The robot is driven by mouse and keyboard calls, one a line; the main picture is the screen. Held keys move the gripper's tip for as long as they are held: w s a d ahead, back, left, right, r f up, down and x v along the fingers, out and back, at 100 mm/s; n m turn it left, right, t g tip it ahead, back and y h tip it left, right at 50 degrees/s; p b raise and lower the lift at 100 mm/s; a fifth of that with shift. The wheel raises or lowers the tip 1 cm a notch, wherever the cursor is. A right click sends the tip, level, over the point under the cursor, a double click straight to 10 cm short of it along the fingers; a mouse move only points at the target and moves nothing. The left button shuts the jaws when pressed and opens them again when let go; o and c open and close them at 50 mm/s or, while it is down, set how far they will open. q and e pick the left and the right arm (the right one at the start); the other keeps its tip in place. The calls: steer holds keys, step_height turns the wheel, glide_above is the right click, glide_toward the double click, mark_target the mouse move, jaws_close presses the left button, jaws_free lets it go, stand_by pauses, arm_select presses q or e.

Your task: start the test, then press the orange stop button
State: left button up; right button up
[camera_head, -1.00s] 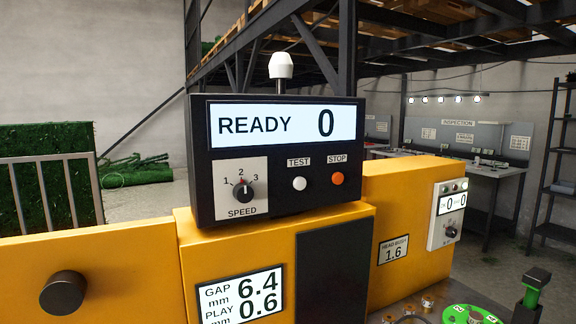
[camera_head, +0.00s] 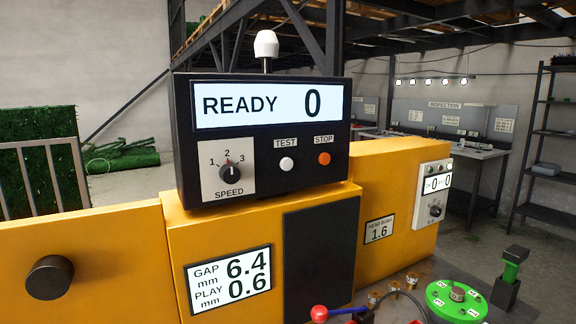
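The black control box (camera_head: 362,150) stands on top of the yellow machine. Its display (camera_head: 265,105) reads READY and 0. The white test button (camera_head: 287,164) is on its front, under the label TEST. The orange stop button (camera_head: 324,158) is to its right, under the label STOP. The speed knob (camera_head: 230,173) is at the left of the box front, with its marker near 2. A white lamp (camera_head: 266,44) on top of the box looks unlit. Neither of my grippers is in view.
The yellow machine body (camera_head: 105,235) carries a gap and play panel (camera_head: 229,279) and a black knob (camera_head: 49,277). The space before the buttons looks clear.

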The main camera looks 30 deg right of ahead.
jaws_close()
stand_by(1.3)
